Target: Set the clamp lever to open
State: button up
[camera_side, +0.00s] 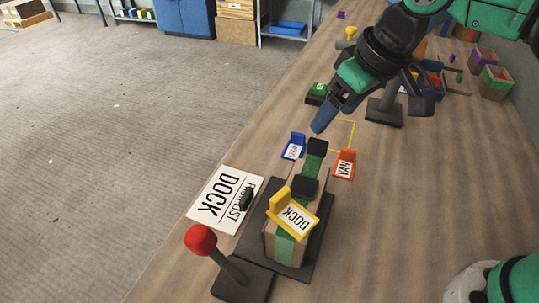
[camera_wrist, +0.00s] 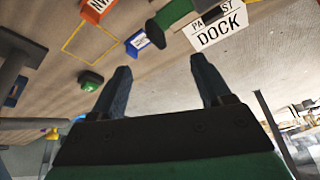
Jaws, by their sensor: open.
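A lever with a red ball knob (camera_side: 200,240) stands on a dark base at the front left of the side view, its rod tilted up to the left. It joins a dark plate (camera_side: 250,240) bearing a long block with a green strip (camera_side: 314,163) and black pads. The lever does not show in the wrist view. My gripper (camera_side: 324,118) is beyond the far end of the block, well away from the lever. In the wrist view its two blue fingers (camera_wrist: 162,75) are apart with nothing between them.
A yellow DOCK tag (camera_side: 294,220) stands over the block's near end. Blue (camera_side: 293,148) and orange (camera_side: 344,164) tags flank its far end. A white DOCK card (camera_side: 222,197) lies left. A green button box (camera_side: 317,93) and several bins stand farther back. Right of the plate is bare table.

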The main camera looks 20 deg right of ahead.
aim_at(198, 232)
jog(key=s+a+n+g, duration=0.1)
jog(key=s+a, duration=0.1)
jog(key=a, duration=0.4)
jog(key=s+a+f+n+g+h, duration=0.1)
jog(key=a+n, duration=0.1)
jog(key=a, duration=0.5)
jog(key=s+a+f+n+g, duration=0.1)
jog(key=s+a+n, duration=0.1)
jog(key=a, duration=0.5)
jog(key=shift+s+a+f+g, duration=0.15)
jog(key=shift+s+a+g, duration=0.15)
jog(key=shift+g, duration=0.1)
jog(key=shift+s+a+f+h, duration=0.15)
jog(key=shift+s+a+h, duration=0.05)
jog(key=shift+h, duration=0.1)
jog(key=shift+f, duration=2.75)
grip_shut()
